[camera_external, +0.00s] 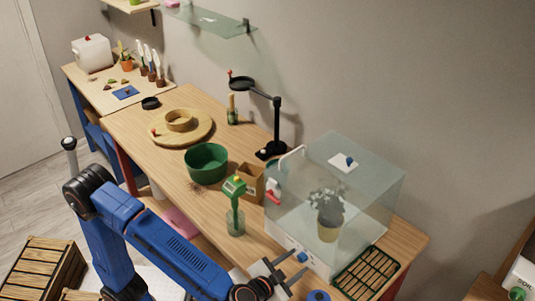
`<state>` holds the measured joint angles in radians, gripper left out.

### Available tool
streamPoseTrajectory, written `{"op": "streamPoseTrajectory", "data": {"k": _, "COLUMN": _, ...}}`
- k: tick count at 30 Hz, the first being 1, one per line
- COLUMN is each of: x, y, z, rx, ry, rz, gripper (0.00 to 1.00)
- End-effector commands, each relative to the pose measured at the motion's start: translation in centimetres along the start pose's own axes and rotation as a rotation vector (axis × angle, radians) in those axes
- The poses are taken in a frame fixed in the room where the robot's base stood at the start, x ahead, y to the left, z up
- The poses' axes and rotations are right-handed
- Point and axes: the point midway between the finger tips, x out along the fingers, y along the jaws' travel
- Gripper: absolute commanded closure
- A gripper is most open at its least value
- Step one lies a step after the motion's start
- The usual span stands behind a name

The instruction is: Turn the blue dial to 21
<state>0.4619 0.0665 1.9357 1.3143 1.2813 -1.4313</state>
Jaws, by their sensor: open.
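The blue dial (302,257) is a small blue knob low on the white front base of the clear glass case (370,205). My gripper (292,265) is open, with its fingers pointing at the dial from the lower left. The fingertips are very near the dial; whether they are around it or touching it, I cannot tell. The dial's scale and its present reading are too small to make out.
The case holds a potted plant (330,215) and has another blue knob (350,160) on its top. A green rack (365,272) lies to its right. A green-topped meter (235,188) in a glass and a green bowl (206,162) stand to the left.

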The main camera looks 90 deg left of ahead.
Motion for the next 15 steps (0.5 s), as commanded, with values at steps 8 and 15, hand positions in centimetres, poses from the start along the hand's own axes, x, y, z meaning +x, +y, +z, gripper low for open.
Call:
{"op": "streamPoseTrajectory", "data": {"k": 8, "x": 1.16, "y": -0.04, "z": -0.01, "rx": 0.0, "ry": 0.0, "rz": 0.0, "gripper": 0.59}}
{"op": "streamPoseTrajectory", "data": {"k": 15, "x": 1.15, "y": -0.03, "z": -0.01, "rx": 0.0, "ry": 0.0, "rz": 0.0, "gripper": 0.68}}
